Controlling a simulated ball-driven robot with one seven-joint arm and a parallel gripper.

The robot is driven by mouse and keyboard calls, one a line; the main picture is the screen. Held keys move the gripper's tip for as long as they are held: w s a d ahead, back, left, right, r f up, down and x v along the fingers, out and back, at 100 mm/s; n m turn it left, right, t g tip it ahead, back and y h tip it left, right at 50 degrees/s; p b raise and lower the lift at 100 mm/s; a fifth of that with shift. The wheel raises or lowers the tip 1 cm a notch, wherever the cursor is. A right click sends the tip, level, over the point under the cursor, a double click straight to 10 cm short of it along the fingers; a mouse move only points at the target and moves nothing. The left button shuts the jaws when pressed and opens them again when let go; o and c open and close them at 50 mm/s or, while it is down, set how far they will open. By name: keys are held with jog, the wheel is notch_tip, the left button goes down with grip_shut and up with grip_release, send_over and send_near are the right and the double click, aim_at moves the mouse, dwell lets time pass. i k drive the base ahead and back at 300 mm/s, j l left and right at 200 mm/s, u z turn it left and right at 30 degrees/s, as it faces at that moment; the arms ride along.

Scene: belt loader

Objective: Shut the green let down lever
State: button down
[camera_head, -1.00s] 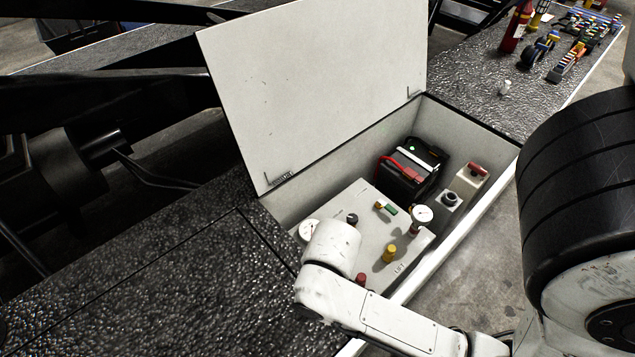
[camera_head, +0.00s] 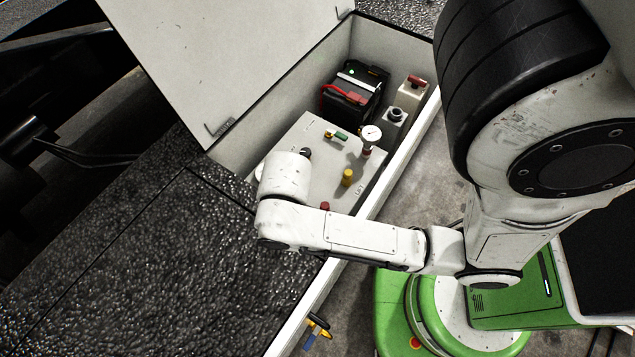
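A pressure gauge (camera_head: 371,134), yellow knob (camera_head: 347,177) and red knob (camera_head: 325,206) stand on the panel. A black battery (camera_head: 352,95) and a red switch (camera_head: 416,82) are behind. The raised lid (camera_head: 225,50) bounds the left; the box's front rim (camera_head: 405,158) runs along the right.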

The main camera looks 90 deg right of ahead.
aim_at(339, 134)
jog(key=k+l, duration=0.2)
jog(key=l, duration=0.2)
jog(key=k+l, duration=0.15)
jog(key=l, duration=0.2)
jog(key=k+l+u, duration=0.1)
jog(key=l, duration=0.3)
jog(key=k, duration=0.1)
